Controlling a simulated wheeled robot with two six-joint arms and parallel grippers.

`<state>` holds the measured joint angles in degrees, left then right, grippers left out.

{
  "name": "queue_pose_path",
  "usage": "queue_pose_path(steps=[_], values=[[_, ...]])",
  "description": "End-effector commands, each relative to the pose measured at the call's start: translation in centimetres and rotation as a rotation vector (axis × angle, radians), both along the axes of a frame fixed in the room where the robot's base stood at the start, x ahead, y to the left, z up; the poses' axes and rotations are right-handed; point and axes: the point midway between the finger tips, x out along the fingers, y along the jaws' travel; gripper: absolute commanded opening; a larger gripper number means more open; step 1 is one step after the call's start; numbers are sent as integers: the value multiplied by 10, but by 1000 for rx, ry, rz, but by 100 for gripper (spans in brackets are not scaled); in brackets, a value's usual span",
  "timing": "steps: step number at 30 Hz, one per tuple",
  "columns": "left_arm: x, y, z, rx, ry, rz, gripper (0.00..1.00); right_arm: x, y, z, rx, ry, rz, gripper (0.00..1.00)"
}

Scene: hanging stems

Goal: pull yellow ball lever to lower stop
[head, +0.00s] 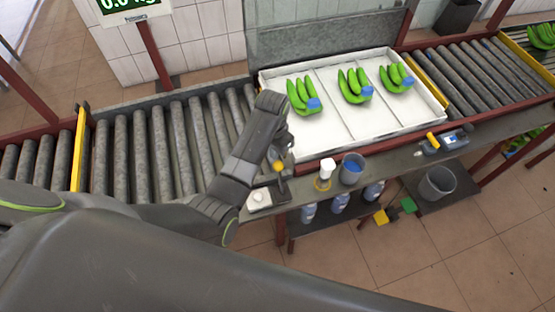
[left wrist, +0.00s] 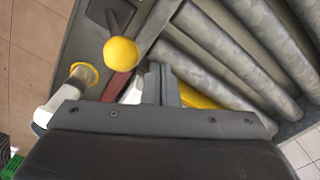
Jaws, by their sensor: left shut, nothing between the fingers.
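The lever's yellow ball (head: 278,166) sits on a dark stem near the bench's front edge, beside a small box with a white button (head: 259,197). The ball also shows in the left wrist view (left wrist: 121,52), with its dark stem (left wrist: 112,22) running to the top of the picture. My left gripper (head: 279,150) is just above the ball in the head view, partly hidden by its own wrist. In the left wrist view its fingers (left wrist: 162,85) are together and empty, to the lower right of the ball. No grip on the ball shows. My right gripper is not in view.
A spray bottle (head: 325,174) and a grey-blue cup (head: 351,168) stand right of the lever. Behind is a white tray (head: 420,112) with green banana bunches, between roller conveyors (head: 160,140). A scanner-like device (head: 443,140) lies farther right. Bottles and a bucket (head: 437,183) are below.

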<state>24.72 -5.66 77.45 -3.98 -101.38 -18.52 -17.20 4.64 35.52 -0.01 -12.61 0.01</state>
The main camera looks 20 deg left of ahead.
Motion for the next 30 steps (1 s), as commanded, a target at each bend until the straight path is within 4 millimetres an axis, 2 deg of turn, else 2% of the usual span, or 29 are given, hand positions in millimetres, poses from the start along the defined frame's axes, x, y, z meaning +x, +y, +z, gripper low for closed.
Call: queue_pose_path(steps=[15,25,30], values=[[0,0,-25,0,1,0,0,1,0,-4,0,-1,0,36],[-1,0,-26,0,1,0,0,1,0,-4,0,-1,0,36],[-8,-6,-24,-1,2,0,0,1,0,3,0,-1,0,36]])
